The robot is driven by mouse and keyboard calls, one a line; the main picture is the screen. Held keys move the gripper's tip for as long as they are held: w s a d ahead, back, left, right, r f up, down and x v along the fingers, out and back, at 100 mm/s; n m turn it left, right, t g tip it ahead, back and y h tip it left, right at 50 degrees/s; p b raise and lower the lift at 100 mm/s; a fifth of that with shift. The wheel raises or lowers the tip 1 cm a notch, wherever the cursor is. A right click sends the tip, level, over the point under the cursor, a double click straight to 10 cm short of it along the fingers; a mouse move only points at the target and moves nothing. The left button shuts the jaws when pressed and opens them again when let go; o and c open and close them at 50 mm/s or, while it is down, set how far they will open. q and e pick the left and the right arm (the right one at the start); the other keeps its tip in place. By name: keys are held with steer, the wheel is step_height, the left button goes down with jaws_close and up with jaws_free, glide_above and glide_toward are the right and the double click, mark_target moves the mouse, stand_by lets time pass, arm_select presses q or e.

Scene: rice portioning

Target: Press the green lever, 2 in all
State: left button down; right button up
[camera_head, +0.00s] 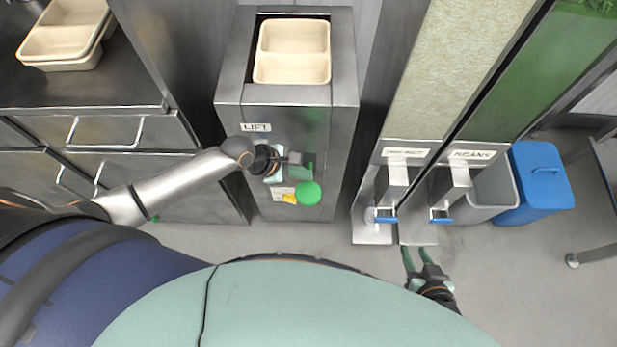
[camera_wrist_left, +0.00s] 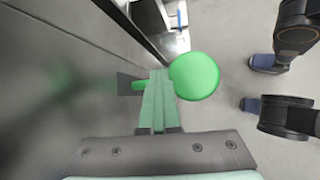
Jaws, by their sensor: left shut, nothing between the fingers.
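The green lever shows as a round green knob (camera_head: 307,194) on the front of the metal lift cabinet (camera_head: 231,148). In the left wrist view the knob (camera_wrist_left: 195,76) is just to the right of my left fingertips, and a short green piece shows on their left. My left gripper (camera_head: 307,172) is shut and empty, close to the knob at the cabinet front. Its fingers (camera_wrist_left: 158,82) lie together in the wrist view; I cannot tell whether they touch the lever. My right gripper (camera_head: 417,250) is open and empty, low in the head view, below the dispensers.
A cream two-compartment tray (camera_head: 291,69) sits in the lift opening. More trays (camera_head: 60,42) are stacked on the left counter. Two dispensers with blue-tipped levers (camera_head: 385,219) (camera_head: 440,220), a grey bin (camera_head: 492,195) and a blue bin (camera_head: 540,180) stand at right.

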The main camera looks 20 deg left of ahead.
mark_target(300, 185)
arm_select(q)
steer(key=shift+s+d+f+b, duration=0.1)
steer(key=shift+s+f+b, duration=0.15)
steer(key=shift+f, duration=0.45)
steer(key=shift+s+d+f+b, duration=0.15)
steer(key=shift+s+f, duration=0.15)
steer(key=shift+f, duration=0.4)
steer(key=shift+s+a+f+b, duration=0.1)
steer(key=shift+s+f+b, duration=0.15)
steer(key=shift+f, duration=0.45)
stand_by(1.8)
steer(key=shift+r, duration=0.15)
steer(key=r+p, duration=0.1)
steer(key=p, duration=0.1)
steer(key=w+r+p, duration=0.1)
steer(key=r, duration=0.1)
steer(key=r+p, duration=0.2)
steer(key=shift+w+r+p, duration=0.25)
steer(key=shift+w+p, duration=0.1)
steer(key=shift+w, duration=0.05)
steer(key=shift+a, duration=0.2)
steer(key=r+p, duration=0.1)
steer(key=w+r+p, duration=0.1)
steer(key=r, duration=0.1)
steer(key=r+p, duration=0.1)
steer(key=shift+w+a+r+p, duration=0.25)
steer(key=shift+w+r+p, duration=0.1)
steer(key=shift+p, duration=0.05)
